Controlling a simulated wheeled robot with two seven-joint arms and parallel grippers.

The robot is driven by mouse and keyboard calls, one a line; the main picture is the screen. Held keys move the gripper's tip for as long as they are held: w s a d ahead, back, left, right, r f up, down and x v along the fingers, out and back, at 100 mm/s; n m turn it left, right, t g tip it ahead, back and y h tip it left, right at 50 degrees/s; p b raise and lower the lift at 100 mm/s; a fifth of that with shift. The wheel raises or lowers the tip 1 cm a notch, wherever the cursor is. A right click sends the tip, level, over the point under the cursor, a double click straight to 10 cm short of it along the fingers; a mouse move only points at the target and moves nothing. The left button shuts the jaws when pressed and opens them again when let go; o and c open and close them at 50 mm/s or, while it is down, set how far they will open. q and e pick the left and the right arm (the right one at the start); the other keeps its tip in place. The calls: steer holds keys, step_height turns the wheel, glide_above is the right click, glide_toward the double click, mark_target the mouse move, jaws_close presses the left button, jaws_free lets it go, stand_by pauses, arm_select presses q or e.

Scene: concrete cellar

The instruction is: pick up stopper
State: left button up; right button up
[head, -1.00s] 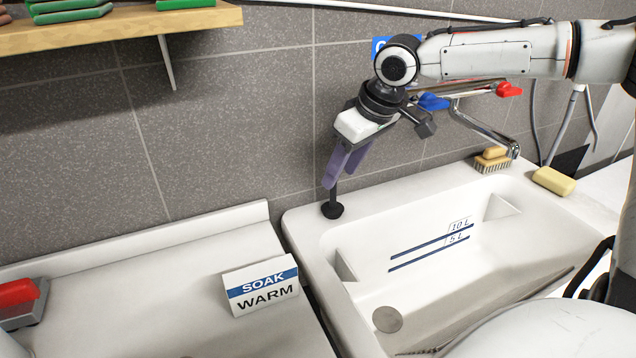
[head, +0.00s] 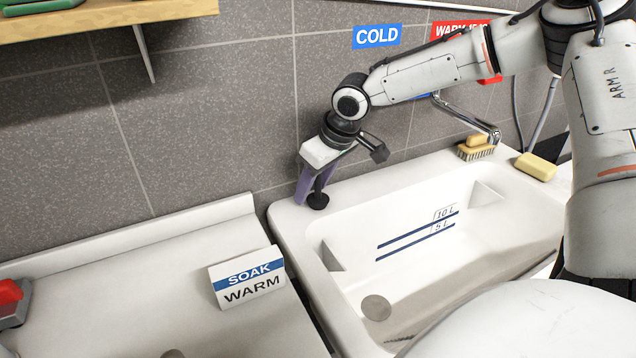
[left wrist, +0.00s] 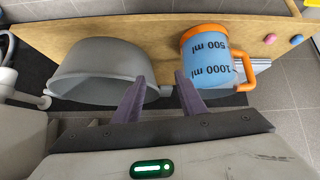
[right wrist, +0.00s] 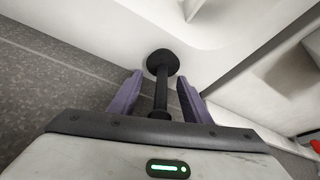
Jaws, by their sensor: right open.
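The black stopper (head: 318,201) stands upright on the back left corner ledge of the white sink (head: 290,222), its wide end down and its thin stem up. In the right wrist view the stopper (right wrist: 162,64) has its stem between the two purple fingers. My right gripper (head: 313,192) is open around the stem, with a gap on each side; it also shows in the right wrist view (right wrist: 158,92). My left gripper (left wrist: 160,88) is open and empty, in front of a grey basin and a measuring jug. It is out of the head view.
A SOAK WARM sign (head: 248,279) stands on the counter left of the sink. A brush (head: 476,150) and yellow soap (head: 536,166) lie on the sink's back right. The grey basin (left wrist: 98,62) and orange-blue jug (left wrist: 208,62) sit on a wooden shelf. The tiled wall is close behind.

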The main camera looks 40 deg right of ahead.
steer(key=shift+c, duration=0.4)
jaws_close()
